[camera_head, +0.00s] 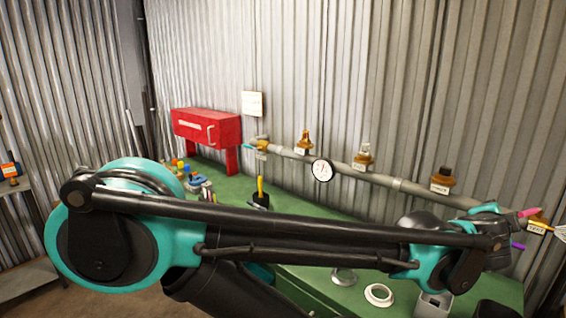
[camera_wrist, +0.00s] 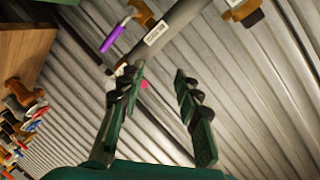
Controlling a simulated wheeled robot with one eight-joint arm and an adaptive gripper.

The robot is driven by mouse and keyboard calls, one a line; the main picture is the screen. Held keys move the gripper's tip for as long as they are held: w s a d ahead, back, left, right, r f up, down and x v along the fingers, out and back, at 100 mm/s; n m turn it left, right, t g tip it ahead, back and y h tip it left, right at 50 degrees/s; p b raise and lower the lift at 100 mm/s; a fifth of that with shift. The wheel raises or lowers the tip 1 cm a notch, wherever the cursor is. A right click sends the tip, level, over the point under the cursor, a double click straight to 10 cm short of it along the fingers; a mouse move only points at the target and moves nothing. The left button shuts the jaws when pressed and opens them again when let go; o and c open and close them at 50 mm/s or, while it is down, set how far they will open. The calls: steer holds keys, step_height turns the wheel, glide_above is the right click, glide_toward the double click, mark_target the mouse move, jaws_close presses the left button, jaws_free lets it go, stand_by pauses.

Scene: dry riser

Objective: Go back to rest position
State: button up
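My gripper (camera_wrist: 158,72) shows in the wrist view with its two dark green fingers apart and nothing between the tips. Corrugated wall shows through the gap, with a small pink spot beside the left finger. In the head view my arm stretches across the picture from the left to the far right, over the green bench (camera_head: 240,188). The gripper fingers cannot be made out clearly there, at the arm's far right end near the pipe (camera_head: 398,185).
The pipe along the wall carries a gauge (camera_head: 322,170) and several labelled fittings. A purple handle (camera_wrist: 114,36) is close to the left finger. A red box (camera_head: 206,128) stands at the bench's far left end. Rings (camera_head: 379,295) lie at the front.

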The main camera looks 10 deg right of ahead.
steer(key=w+a+f+n+t+y, duration=0.1)
steer(key=w+a+f+n+y, duration=0.6)
steer(key=w+a, duration=0.65)
steer(key=w+a+f+n+y, duration=0.5)
steer(key=w+a+f+n, duration=0.4)
steer(key=w+a, duration=0.4)
steer(key=w+a+f+n+g, duration=0.1)
steer(key=a+f+n, duration=0.25)
steer(key=a, duration=0.35)
steer(key=w+a+f+n+g, duration=0.1)
steer(key=a+f+n, duration=0.1)
steer(key=a+n, duration=0.35)
steer(key=s+f+m+g, duration=0.1)
steer(key=s+f, duration=0.2)
steer(key=s, duration=0.3)
steer(key=s+a+f+m+g, duration=0.1)
steer(key=s+f, duration=0.3)
steer(key=s, duration=0.2)
steer(key=shift+f+g+y, duration=0.2)
steer(key=shift+g+y, duration=0.1)
steer(key=shift+y, duration=0.1)
steer(key=shift+a, duration=0.1)
stand_by(0.4)
